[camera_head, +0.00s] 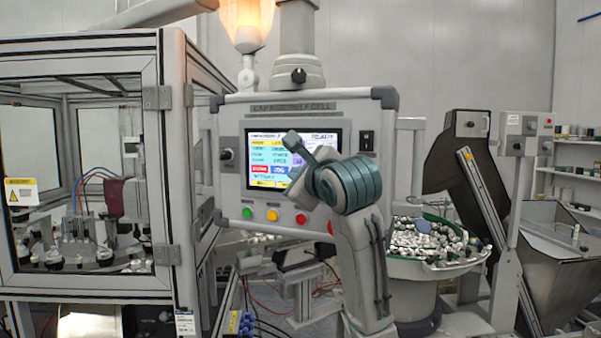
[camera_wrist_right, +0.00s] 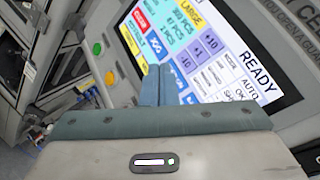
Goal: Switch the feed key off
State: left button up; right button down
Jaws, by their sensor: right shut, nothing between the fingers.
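The operator panel (camera_head: 320,106) faces me with a lit screen reading READY. A black rotary switch (camera_head: 228,155) sits left of the screen and a black rocker-like switch (camera_head: 366,141) sits right of it. No label that I can read tells which control is the feed key. My right gripper (camera_head: 296,142) is shut and empty, held in front of the screen and hiding part of it. In the right wrist view its closed fingers (camera_wrist_right: 153,86) point toward the screen (camera_wrist_right: 200,50). I cannot tell whether they touch it. My left gripper is not in view.
Green (camera_head: 247,212), yellow (camera_head: 273,215) and red (camera_head: 300,219) buttons line the panel's lower edge. A framed glass enclosure (camera_head: 176,180) stands left. A bowl of caps (camera_head: 440,268) stands right, with a post-mounted control box (camera_head: 525,124) and a metal hopper (camera_head: 565,260) beyond it.

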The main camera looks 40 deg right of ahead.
jog(key=shift+w+d+b, duration=0.2)
jog(key=shift+d+b, duration=0.15)
jog(key=shift+d, duration=0.05)
jog(key=shift+w+d, duration=0.1)
jog(key=shift+d, duration=0.05)
dwell(0.6)
jog(key=shift+s+a, duration=0.35)
jog(key=shift+a, duration=0.3)
